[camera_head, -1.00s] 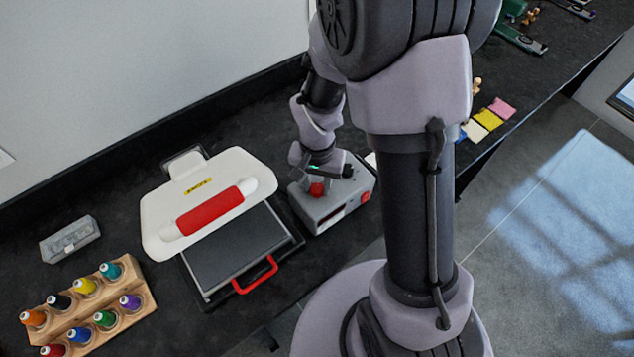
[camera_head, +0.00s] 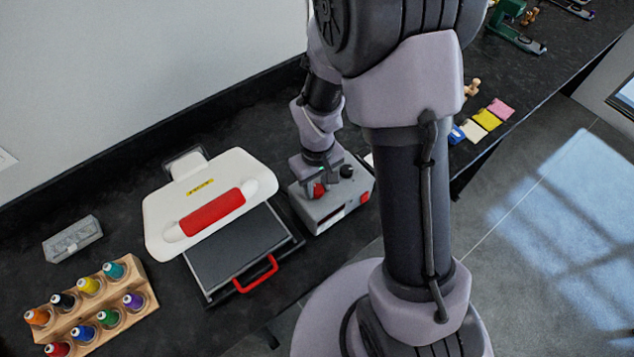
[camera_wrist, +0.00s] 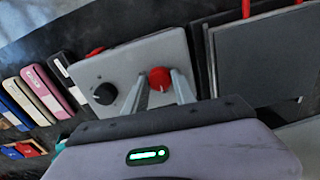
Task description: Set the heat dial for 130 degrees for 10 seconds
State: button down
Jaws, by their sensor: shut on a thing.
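The grey control box (camera_head: 330,215) stands just right of the heat press. It has a red dial (camera_head: 319,190) and a black dial (camera_head: 347,171) on top; I cannot read any degree or second marks. My gripper (camera_wrist: 160,80) points down onto the box and is shut on the red dial, one finger on each side. In the wrist view the red dial (camera_wrist: 160,76) shows a pale pointer mark, and the black dial (camera_wrist: 104,93) stands free to its left. The box's display (camera_head: 329,219) is too small to read.
A red button (camera_head: 365,197) is on the box front. The heat press (camera_head: 238,257) stands open, its white lid (camera_head: 160,215) raised. A wooden rack (camera_head: 140,270) of thread spools and a grey case (camera_head: 72,239) are at left. Coloured packets (camera_head: 487,119) lie at right.

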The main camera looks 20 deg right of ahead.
aim_at(317, 188)
jog(key=shift+n, duration=0.5)
jog(key=c, duration=1)
grip_release()
notch_tip(317, 188, up, 17)
jog(key=p, duration=0.5)
jog(key=shift+r+p, duration=0.2)
jog(key=shift+p, duration=0.2)
